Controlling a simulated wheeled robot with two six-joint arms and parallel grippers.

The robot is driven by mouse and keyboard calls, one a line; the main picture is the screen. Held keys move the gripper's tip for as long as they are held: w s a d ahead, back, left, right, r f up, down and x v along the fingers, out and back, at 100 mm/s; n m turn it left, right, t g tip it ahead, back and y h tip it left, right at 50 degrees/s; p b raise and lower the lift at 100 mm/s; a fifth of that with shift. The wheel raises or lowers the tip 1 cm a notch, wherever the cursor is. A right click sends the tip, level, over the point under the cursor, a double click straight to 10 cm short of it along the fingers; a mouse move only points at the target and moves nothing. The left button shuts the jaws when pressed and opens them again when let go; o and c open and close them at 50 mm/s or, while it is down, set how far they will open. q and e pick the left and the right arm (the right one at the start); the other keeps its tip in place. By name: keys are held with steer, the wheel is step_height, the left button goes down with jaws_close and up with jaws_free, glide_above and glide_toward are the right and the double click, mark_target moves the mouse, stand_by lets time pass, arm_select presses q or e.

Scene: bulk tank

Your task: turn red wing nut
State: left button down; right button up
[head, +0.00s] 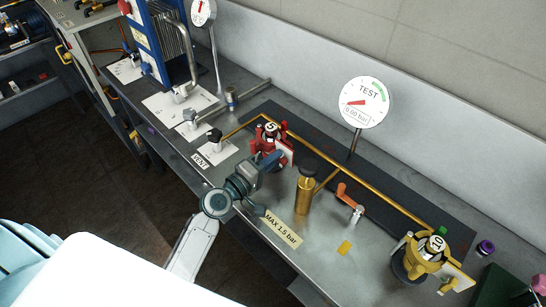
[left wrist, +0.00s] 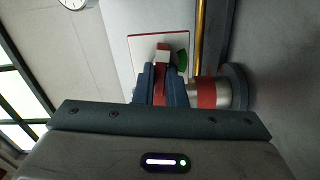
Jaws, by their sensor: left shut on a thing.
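In the left wrist view, the fingers of my left gripper (left wrist: 161,84) are shut on an upright red wing of the red wing nut (left wrist: 162,62). A white plate with a green sector is behind it. A red-banded cylinder (left wrist: 208,93) lies just to the right. The fingers hide part of the wing nut. My right gripper is not in view.
A brass cylinder (head: 305,192), an orange-handled valve (head: 350,197) and a yellow fitting (head: 424,252) stand to the right along a brass pipe (head: 350,178). A gauge (head: 362,103) reads 0.00 bar. Black-knobbed valves (head: 214,138) and a plate heat exchanger (head: 168,45) are to the left.

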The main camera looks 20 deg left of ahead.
arm_select(q)
steer(key=shift+n, duration=0.9)
steer(key=c, duration=1.8)
jaws_free()
steer(key=shift+o, duration=0.2)
steer(key=shift+s+a+f, duration=0.1)
steer(key=b+v, duration=0.3)
steer(key=v, duration=0.7)
steer(key=shift+s, duration=0.3)
steer(key=shift+a, duration=0.15)
